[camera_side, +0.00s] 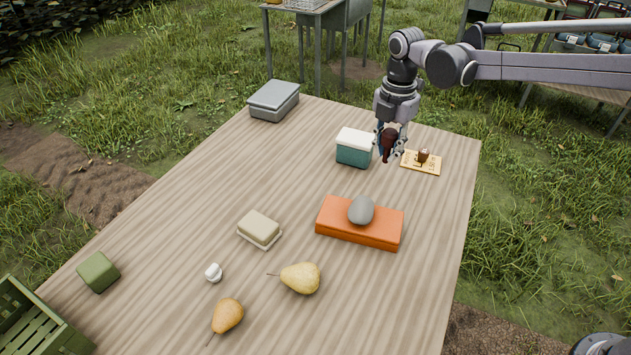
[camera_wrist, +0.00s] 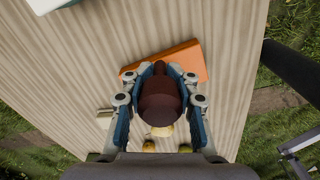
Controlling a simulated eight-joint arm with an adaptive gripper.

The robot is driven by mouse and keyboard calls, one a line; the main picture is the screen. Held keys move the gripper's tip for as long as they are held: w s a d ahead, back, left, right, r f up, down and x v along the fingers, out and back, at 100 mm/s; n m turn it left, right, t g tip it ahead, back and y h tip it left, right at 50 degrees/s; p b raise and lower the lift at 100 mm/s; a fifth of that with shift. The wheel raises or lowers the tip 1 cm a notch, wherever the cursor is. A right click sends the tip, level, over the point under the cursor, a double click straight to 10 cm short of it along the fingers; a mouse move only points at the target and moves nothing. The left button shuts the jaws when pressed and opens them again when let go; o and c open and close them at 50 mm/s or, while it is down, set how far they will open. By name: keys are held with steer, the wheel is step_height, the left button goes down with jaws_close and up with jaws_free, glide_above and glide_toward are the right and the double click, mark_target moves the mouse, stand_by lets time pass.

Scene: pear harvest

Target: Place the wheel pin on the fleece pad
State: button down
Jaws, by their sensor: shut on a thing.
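My gripper (camera_side: 390,155) hangs above the far right part of the table and is shut on a dark red-brown thing (camera_side: 389,141). In the wrist view this thing (camera_wrist: 160,100) is rounded and thick near me with a narrow end beyond, between the blue-lined fingers. I cannot tell surely that it is the wheel pin. A beige, soft-looking pad (camera_side: 259,229) on a pale base lies at the table's middle left and looks like the fleece pad. Its top is bare. It shows partly in the wrist view (camera_wrist: 104,119).
Near my gripper stand a teal box with white lid (camera_side: 354,149) and a yellow board (camera_side: 421,164) bearing a small brown piece. An orange block (camera_side: 340,228) carries a grey stone (camera_side: 361,210). Two pears (camera_side: 300,278), a white knob (camera_side: 214,272) and a green block (camera_side: 98,272) lie nearer.

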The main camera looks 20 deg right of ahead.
steer(key=a+r+n, duration=0.1)
steer(key=a+n, duration=0.2)
steer(key=a, duration=1.3)
glide_above(269, 228)
steer(key=f, duration=0.4)
steer(key=d+f, duration=0.1)
steer(key=f, duration=0.1)
steer(key=shift+f, duration=0.1)
steer(key=shift+a+f, duration=0.3)
steer(key=shift+a, duration=0.2)
steer(key=shift+f, duration=2)
steer(key=shift+f, duration=0.15)
steer(key=c, duration=1)
jaws_free()
